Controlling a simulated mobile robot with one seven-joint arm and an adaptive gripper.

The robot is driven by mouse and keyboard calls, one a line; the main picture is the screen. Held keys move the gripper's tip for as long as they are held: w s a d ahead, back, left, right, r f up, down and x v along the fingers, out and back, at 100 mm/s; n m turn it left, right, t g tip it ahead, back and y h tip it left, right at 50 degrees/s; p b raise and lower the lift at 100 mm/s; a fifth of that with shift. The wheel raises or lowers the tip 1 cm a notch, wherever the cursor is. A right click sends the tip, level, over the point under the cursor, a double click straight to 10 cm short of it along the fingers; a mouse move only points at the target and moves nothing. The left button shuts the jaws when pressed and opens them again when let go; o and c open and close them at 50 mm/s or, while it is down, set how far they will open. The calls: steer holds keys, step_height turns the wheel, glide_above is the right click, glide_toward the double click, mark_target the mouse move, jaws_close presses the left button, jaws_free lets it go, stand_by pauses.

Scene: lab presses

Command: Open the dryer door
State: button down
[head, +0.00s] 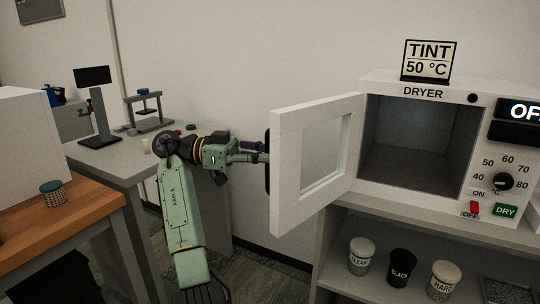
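The white dryer (480,160) stands at the right, and its empty dark chamber (415,145) is exposed. Its windowed door (288,165) is swung wide open on its left side and sticks out toward me. My gripper (256,152) is at the outer left face of the door, level with a dark handle (267,165) there. The fingertips are partly hidden by the handle and door edge, so I cannot tell whether they are shut on the handle or only beside it.
A shelf below the dryer holds jars labelled CLEAR (361,258), BLACK (401,268) and HARD (443,280). A wooden bench (75,220) with a green-lidded jar (53,193) is at the left. A grey table (120,165) with lab devices stands behind my arm.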

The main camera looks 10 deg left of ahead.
steer(key=shift+a, duration=0.1)
stand_by(0.3)
steer(key=c, duration=1.7)
jaws_free()
steer(key=shift+w, duration=0.1)
steer(key=shift+o, duration=0.2)
steer(key=a, duration=0.7)
steer(key=shift+a, duration=0.25)
steer(key=shift+w, duration=0.1)
